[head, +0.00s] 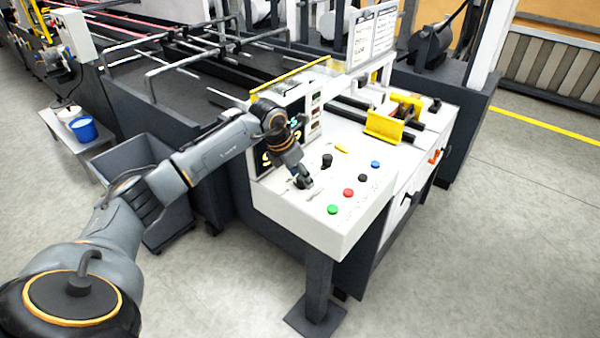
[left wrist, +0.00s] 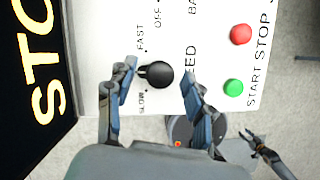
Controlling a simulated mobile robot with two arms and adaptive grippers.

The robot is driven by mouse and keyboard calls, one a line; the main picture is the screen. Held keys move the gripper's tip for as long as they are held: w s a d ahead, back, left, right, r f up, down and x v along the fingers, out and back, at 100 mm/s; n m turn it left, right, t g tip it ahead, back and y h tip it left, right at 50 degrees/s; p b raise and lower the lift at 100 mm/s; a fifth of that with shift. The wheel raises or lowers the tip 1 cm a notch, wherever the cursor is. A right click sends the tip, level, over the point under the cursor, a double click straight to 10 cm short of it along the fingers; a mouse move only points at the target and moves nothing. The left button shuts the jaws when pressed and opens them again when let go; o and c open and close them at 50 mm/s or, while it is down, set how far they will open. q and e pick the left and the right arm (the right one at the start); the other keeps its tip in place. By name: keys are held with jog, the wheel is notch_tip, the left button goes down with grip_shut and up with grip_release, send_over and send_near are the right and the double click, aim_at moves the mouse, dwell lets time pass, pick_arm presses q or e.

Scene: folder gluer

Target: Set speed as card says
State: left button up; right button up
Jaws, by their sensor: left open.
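The black speed knob (left wrist: 157,74) sits on the white control panel between the printed words FAST and SLOW in the left wrist view. My left gripper (left wrist: 158,88) is open, one finger on each side of the knob, with visible gaps. In the head view my left gripper (head: 303,181) points down at the panel's left part and hides the knob. Two printed white cards (head: 370,38) stand above the machine; their text is too small to read. What seems to be my right gripper (left wrist: 256,145) shows small at the lower right of the left wrist view; its jaw state is unclear.
The green button (left wrist: 233,88) and red button (left wrist: 240,34) lie to the right of the knob in the left wrist view. Another black knob (head: 327,160), a blue button (head: 375,165) and small displays (head: 316,112) are nearby. The dark sign (left wrist: 35,70) borders the panel.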

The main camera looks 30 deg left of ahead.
pick_arm(q)
grip_shut()
jog(key=shift+n, duration=0.3)
jog(key=n+y+b, duration=0.1)
jog(key=n, duration=0.1)
jog(key=n+y+b, duration=0.1)
jog(key=n, duration=0.2)
jog(key=shift+d+f+b, duration=0.1)
jog(key=shift+d+b, duration=0.1)
jog(key=shift+b, duration=0.15)
jog(key=n, duration=0.2)
jog(key=n+y+b, duration=0.1)
jog(key=shift+w+d+n+y+b, duration=0.1)
jog(key=shift+d+n+y+b, duration=0.05)
jog(key=shift+n+y+b, duration=0.2)
jog(key=shift+n+g+y+b, duration=0.35)
jog(key=shift+n+b, duration=0.1)
jog(key=shift+n, duration=1.1)
